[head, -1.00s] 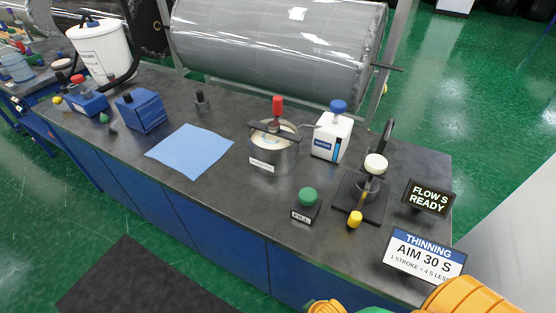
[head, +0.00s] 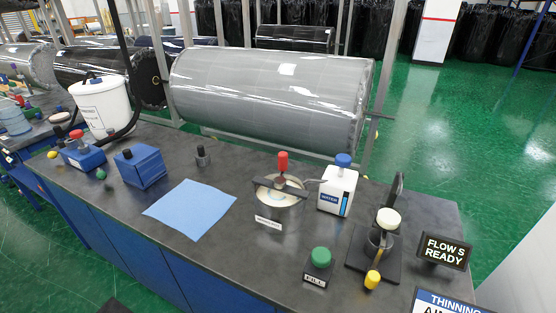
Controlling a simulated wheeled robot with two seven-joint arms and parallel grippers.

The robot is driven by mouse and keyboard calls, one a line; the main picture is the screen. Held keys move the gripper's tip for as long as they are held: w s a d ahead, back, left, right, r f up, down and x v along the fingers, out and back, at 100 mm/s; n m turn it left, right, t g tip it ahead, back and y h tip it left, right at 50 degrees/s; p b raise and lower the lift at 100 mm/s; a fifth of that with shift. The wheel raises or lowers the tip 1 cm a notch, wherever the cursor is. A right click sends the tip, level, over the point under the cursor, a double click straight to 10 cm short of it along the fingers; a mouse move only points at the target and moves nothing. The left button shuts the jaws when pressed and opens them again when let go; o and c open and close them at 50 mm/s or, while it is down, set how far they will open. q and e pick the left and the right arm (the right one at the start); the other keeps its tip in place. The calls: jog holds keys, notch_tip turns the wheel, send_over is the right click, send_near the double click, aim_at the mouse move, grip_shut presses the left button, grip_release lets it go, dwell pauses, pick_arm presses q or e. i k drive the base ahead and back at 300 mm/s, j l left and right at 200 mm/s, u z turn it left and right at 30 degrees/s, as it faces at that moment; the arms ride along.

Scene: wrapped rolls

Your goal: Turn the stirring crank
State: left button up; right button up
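The stirring crank (head: 281,182) is a dark bar with an upright red knob, set across the top of a round metal pot (head: 282,205). The pot holds a pale content and has a white label on its front. It stands on the dark bench (head: 235,245) between a blue cloth and a white bottle with a blue cap. Nothing touches the crank. Neither of my grippers shows in the head view now.
The blue cloth (head: 190,209) lies left of the pot. The white bottle (head: 337,190) stands close on the right. A green button box (head: 319,263) and a cup stand (head: 376,244) are nearer right. A wrapped grey roll (head: 270,95) lies behind the bench. Bench front is clear.

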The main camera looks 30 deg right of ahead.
aim_at(280, 182)
jog(key=i+j+z, duration=0.25)
jog(key=i+j, duration=0.25)
jog(key=j, duration=0.25)
jog(key=i+j+z, duration=0.15)
jog(key=j, duration=0.25)
jog(key=i, duration=0.1)
